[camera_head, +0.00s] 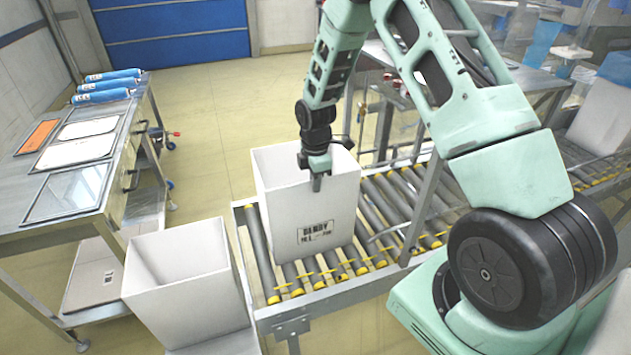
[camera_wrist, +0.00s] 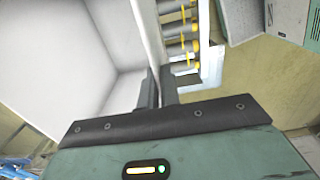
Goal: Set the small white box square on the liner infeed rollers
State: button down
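The open-topped white box with a printed label (camera_head: 290,235) is over the near end of the infeed rollers (camera_head: 378,207), upright, with its base at the rollers. I cannot tell whether its full weight rests on them. My gripper (camera_head: 317,184) is at the top of the box's near wall. In the wrist view my gripper (camera_wrist: 159,90) has one finger inside and one outside the wall of the white box (camera_wrist: 100,60), close together on it. The rollers (camera_wrist: 185,40) show beyond that wall.
Another open white box (camera_head: 190,290) stands at lower left, close to the roller end. A metal bench (camera_head: 127,150) with blue rolls and flat sheets is at left. A metal upright (camera_head: 425,200) stands beside the rollers on the right. Floor is clear behind the box.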

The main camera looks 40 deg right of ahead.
jog(key=c, duration=1.6)
grip_release()
notch_tip(320, 180, up, 11)
jog(key=b, duration=0.3)
jog(key=s+a+r+m, duration=0.1)
jog(key=s+a+r, duration=0.1)
jog(key=a, duration=0.4)
jog(key=s+a+r, duration=0.2)
jog(key=s+a, duration=0.1)
jog(key=a, duration=0.2)
jog(key=s+a+m, duration=0.2)
jog(key=s+a, duration=0.3)
jog(key=s, duration=0.3)
jog(key=s+a+r+m, duration=0.1)
jog(key=s+a+m, duration=0.1)
jog(key=s+a, duration=0.3)
jog(key=s+a+r+m, duration=0.1)
jog(key=s+a, duration=0.4)
jog(key=s, duration=0.7)
jog(key=shift+s+a+m+y, duration=0.15)
jog(key=shift+s+m+y, duration=0.15)
jog(key=shift+s+m, duration=0.15)
